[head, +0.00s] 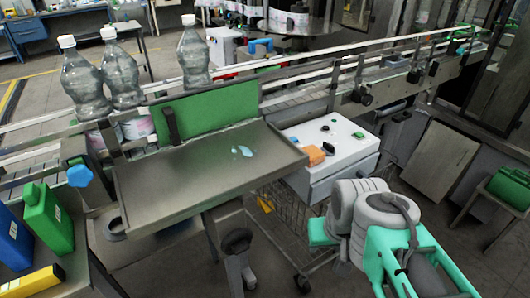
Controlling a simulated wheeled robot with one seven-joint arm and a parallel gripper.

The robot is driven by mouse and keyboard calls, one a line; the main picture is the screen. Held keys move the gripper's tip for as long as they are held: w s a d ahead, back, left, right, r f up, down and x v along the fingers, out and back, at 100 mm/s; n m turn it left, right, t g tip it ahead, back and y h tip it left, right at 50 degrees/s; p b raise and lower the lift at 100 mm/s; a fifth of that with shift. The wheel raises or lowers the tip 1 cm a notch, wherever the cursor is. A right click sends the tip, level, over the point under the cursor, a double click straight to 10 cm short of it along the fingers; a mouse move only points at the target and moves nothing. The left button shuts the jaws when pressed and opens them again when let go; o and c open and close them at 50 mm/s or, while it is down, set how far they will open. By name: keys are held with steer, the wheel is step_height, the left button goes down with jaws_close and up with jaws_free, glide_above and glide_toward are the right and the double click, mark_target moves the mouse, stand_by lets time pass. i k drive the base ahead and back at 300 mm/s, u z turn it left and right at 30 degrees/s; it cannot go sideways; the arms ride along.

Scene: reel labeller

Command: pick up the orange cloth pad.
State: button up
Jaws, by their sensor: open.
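The orange cloth pad (314,155) appears as a small orange block-like shape on top of the white box (340,180), near its left edge and close to the right rim of the metal tray. My grey and teal arm is folded at the lower right, in front of the white box and apart from the pad. I cannot make out gripper fingers in this view.
The sloped metal tray (200,185) has a small wet patch (241,150). Clear bottles (193,55) stand on the conveyor behind. A green jug (47,218) stands at the left. Small knobs or buttons dot the white box top. A wire cart (283,232) stands below.

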mark_target(317, 157)
steer(key=u, duration=3.9)
steer(key=k, duration=1.5)
steer(key=z, duration=0.9)
